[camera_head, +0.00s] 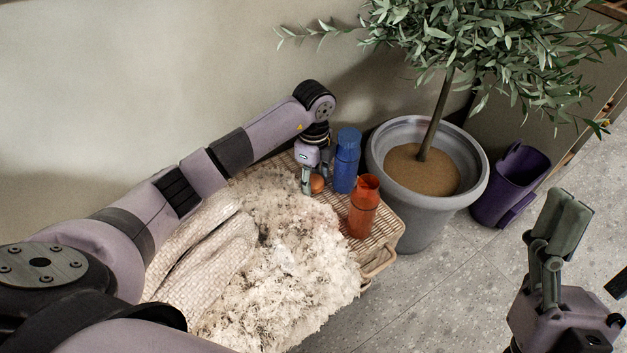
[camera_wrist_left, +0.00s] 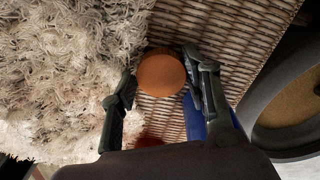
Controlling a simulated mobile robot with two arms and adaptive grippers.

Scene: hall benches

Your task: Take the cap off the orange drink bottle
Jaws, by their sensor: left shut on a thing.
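The orange drink bottle (camera_head: 363,208) stands upright near the right end of the wicker bench, and its top looks open, with no cap on it. A round orange cap (camera_head: 317,184) is at my left gripper (camera_head: 312,186), just above or at the wicker, behind and left of the bottle. In the left wrist view the cap (camera_wrist_left: 161,74) sits between the two fingertips of my left gripper (camera_wrist_left: 160,88), which is shut on it. My right gripper (camera_head: 562,222) is at the far right, away from the bench; its fingers overlap in view.
A blue bottle (camera_head: 346,162) stands close beside the left gripper. A shaggy cream throw (camera_head: 290,265) covers much of the bench (camera_head: 386,229). A grey plant pot (camera_head: 470,197) stands right of the bench, with a purple bin (camera_head: 510,185) beyond. The wall is behind.

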